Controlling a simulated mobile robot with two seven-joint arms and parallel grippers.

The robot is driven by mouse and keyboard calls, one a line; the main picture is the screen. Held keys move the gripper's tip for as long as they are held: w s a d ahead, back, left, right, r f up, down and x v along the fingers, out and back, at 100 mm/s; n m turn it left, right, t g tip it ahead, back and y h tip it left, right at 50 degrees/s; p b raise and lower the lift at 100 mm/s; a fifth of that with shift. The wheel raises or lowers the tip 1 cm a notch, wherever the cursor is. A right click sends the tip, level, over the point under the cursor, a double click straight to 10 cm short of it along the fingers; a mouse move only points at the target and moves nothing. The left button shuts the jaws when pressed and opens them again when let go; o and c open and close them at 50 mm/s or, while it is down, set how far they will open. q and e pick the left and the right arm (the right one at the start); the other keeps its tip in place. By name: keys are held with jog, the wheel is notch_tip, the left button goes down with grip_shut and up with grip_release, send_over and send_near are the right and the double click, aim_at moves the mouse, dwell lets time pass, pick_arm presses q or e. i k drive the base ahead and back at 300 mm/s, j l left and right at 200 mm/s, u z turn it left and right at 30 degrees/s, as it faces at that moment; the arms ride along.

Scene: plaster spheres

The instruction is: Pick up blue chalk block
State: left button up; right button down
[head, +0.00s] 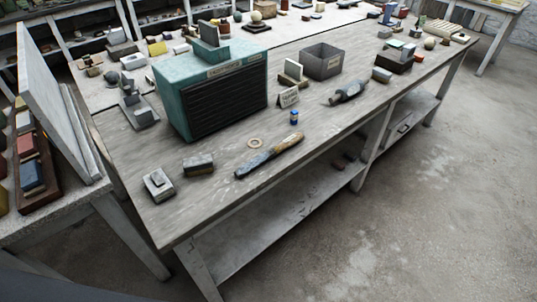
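Several blue things show, and I cannot tell which is the blue chalk block. A small upright blue piece with a pale band (294,117) stands near the front edge of the long worktable (225,205). A blue block (32,175) lies in a brown tray on the left table. Another small blue piece (388,14) stands far back on the worktable. Neither of my grippers is in view.
A teal cabinet with a dark slatted front (215,88) stands on the worktable. A grey open box (321,61), a long worn tool (269,155), a ring (255,142) and grey blocks (198,165) are nearby. Bare floor (430,190) lies at right.

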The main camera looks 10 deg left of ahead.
aim_at(294, 116)
jog(key=i+l+u, duration=0.35)
jog(key=l+u, duration=0.15)
jog(key=l, duration=0.15)
jog(key=i+l+u, duration=0.25)
jog(key=k+l, duration=0.1)
